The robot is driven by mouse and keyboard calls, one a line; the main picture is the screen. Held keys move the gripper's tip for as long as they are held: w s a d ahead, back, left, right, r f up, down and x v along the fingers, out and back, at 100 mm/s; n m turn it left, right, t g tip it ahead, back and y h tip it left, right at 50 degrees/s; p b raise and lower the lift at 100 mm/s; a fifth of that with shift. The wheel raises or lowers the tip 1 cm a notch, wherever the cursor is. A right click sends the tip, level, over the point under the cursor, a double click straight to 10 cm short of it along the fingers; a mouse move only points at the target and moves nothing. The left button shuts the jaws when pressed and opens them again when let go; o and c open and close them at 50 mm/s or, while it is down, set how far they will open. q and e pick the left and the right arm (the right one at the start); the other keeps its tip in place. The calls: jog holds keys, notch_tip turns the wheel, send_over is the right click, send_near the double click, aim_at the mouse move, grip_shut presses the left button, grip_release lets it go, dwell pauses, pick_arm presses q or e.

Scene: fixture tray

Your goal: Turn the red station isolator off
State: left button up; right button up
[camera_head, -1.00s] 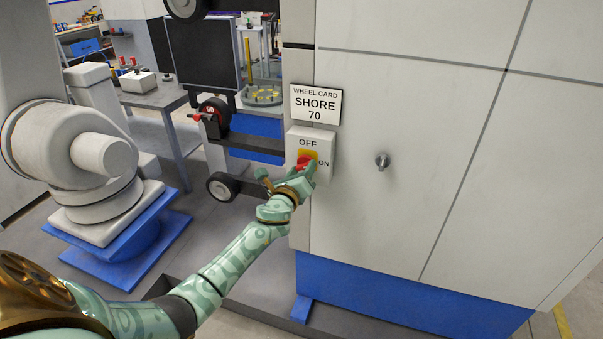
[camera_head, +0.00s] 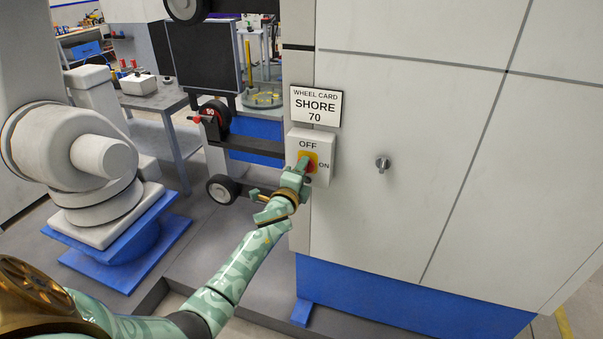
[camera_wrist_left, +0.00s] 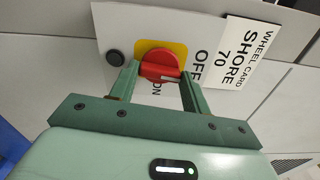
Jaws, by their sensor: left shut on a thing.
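The red isolator knob (camera_wrist_left: 160,63) sits on a yellow plate (camera_head: 299,157) on a white switch box (camera_head: 321,146), marked OFF above and ON to the right in the head view. My left gripper (camera_head: 304,166) is at the knob, covering most of it in the head view. In the left wrist view its two fingers (camera_wrist_left: 157,72) straddle the knob, one on each side, shut on it. The exact position of the knob's handle between OFF and ON is hard to read. My right gripper is not in view.
A sign reading SHORE 70 (camera_head: 316,105) is above the box. A small grey knob (camera_head: 382,163) stands out from the cabinet panel (camera_head: 430,130) to the right. A black wheel (camera_head: 222,188) on a stand is left of the box. A dark round button (camera_wrist_left: 115,57) is beside the isolator.

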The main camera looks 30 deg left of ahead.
pick_arm(q)
jog(key=shift+n, duration=0.6)
jog(key=o, duration=1)
jog(key=p+v, duration=0.1)
jog(key=v, duration=1.5)
jog(key=shift+s, duration=0.2)
jog(key=shift+f, duration=0.1)
